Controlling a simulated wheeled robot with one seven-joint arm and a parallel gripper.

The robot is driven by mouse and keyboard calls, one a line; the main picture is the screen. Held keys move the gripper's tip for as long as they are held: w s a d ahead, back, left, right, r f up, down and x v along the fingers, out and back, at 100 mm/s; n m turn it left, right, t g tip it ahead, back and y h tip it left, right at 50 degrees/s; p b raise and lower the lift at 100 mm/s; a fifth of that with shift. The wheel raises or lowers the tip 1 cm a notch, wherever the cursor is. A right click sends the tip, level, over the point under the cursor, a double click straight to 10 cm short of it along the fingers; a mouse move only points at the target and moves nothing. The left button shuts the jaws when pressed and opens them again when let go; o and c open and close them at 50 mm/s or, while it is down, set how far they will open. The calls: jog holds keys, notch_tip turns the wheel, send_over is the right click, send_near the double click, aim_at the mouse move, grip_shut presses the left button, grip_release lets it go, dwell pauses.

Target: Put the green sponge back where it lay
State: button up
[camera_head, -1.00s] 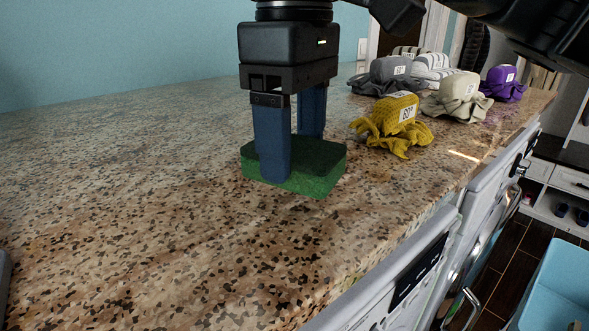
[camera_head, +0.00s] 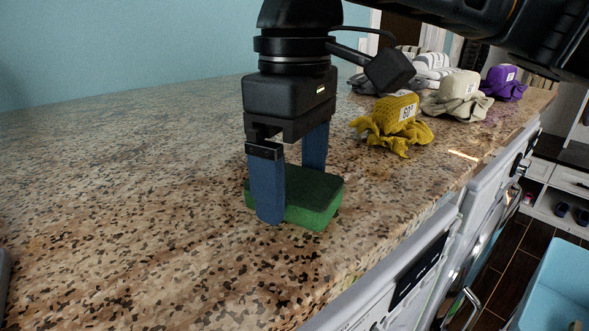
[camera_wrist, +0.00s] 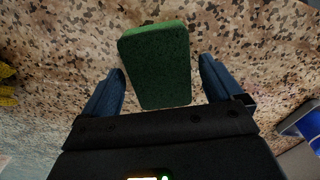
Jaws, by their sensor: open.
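The green sponge (camera_head: 315,194) lies flat on the speckled granite counter (camera_head: 150,240), near its front edge. My gripper (camera_head: 292,193) points down over it with its two blue fingers on either side, tips near the counter. In the wrist view the sponge (camera_wrist: 158,66) is between the open fingers, with a gap showing on both sides. The near finger hides part of the sponge in the head view.
A yellow cloth bundle (camera_head: 392,125) with a label stands behind and right of the sponge. Beige (camera_head: 457,95) and purple (camera_head: 502,83) bundles stand farther back. White machines (camera_head: 400,285) are below the counter edge, with a blue bin (camera_head: 555,290) at lower right.

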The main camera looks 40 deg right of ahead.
aim_at(295, 180)
notch_tip(295, 180, up, 12)
jog(key=shift+p, duration=0.3)
dwell(0.4)
jog(key=shift+r, duration=0.1)
dwell(0.3)
